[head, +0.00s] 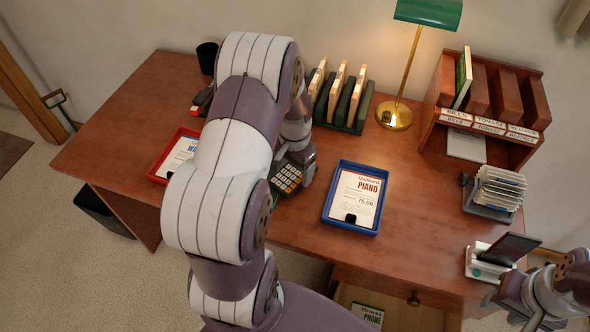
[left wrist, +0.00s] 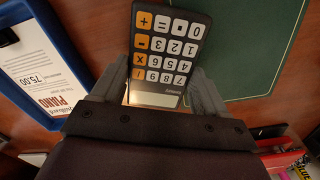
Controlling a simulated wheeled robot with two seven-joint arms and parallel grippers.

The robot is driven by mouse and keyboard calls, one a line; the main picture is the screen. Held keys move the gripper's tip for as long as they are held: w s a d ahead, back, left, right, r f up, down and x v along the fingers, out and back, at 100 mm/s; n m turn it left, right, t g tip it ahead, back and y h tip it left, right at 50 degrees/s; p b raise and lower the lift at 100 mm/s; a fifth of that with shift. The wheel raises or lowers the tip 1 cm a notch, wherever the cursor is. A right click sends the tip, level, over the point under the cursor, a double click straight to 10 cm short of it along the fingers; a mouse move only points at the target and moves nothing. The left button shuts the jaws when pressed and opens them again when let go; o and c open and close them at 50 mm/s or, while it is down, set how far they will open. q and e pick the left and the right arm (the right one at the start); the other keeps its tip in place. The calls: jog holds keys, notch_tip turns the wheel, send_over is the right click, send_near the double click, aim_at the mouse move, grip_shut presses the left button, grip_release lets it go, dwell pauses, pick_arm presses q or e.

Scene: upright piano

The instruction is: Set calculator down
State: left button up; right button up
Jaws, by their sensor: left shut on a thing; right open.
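A dark calculator (head: 287,178) with white and orange keys is by the middle of the wooden desk, left of the blue tray. My left gripper (head: 300,157) is shut on it. In the left wrist view the calculator (left wrist: 168,48) sits between the two fingers of my left gripper (left wrist: 163,88), partly over a green mat (left wrist: 262,45). I cannot tell whether it touches the surface beneath. My left arm hides much of the desk around it. My right gripper (head: 522,305) is open at the lower right, in front of a small white stand.
A blue tray (head: 327,205) with a PIANO sheet lies right of the calculator, and a red tray (head: 159,167) lies left. A green rack (head: 357,122), brass lamp (head: 397,115) and wooden sorter (head: 446,92) stand behind. A card holder (head: 490,209) and white stand (head: 478,268) occupy the right.

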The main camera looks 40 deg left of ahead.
aim_at(295, 172)
pick_arm(q)
jog(key=shift+w+f, duration=0.15)
jog(key=shift+f, duration=0.4)
jog(key=shift+f, duration=0.1)
jog(key=o, duration=1.1)
notch_tip(295, 172, up, 12)
jog(key=p, duration=0.1)
jog(key=shift+n+t, duration=0.4)
jog(key=shift+t, duration=0.3)
jog(key=s+d, duration=0.3)
jog(key=d, duration=0.1)
jog(key=s+d, duration=0.3)
jog(key=d, duration=0.2)
jog(key=s+d, duration=0.3)
jog(key=d, duration=0.1)
jog(key=shift+s+d+r, duration=0.15)
jog(key=shift+d+r, duration=0.15)
jog(key=shift+d, duration=0.1)
